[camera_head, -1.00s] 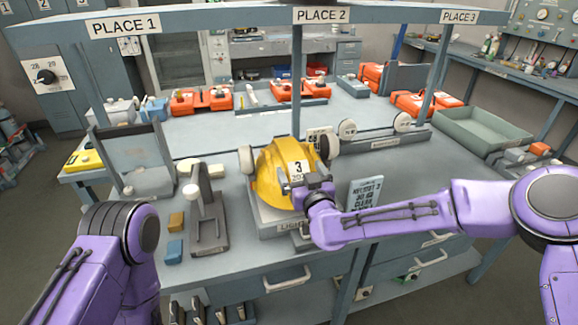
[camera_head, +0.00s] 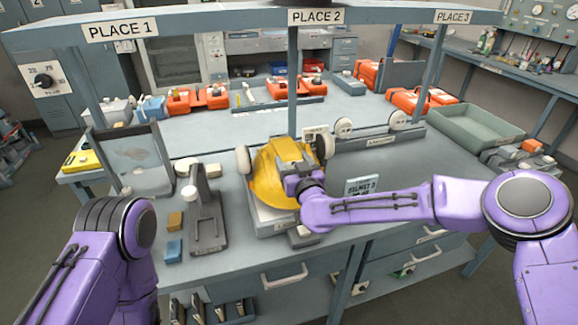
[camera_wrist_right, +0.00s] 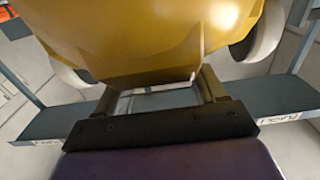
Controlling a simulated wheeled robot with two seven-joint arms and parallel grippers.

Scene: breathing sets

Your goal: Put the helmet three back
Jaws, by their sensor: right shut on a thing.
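The yellow helmet (camera_head: 274,178), with pale round ear cups, is over a grey box (camera_head: 262,217) on the near bench, below the PLACE 2 sign. I cannot tell whether it touches the box. My right gripper (camera_head: 303,180) is at the helmet's front right side and covers where its number label was. In the right wrist view the helmet (camera_wrist_right: 150,35) fills the top, and its rim is between the two fingers (camera_wrist_right: 158,92), which are shut on it. A HELMET 3 card (camera_head: 362,186) stands on the bench to the right. My left gripper is out of view; only my left arm shows.
A grey stand (camera_head: 207,215) and small yellow and blue blocks (camera_head: 174,248) are left of the helmet. Bench posts (camera_head: 292,90) rise behind it. A green-grey tray (camera_head: 478,133) is at the right. The bench surface right of the helmet is mostly clear.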

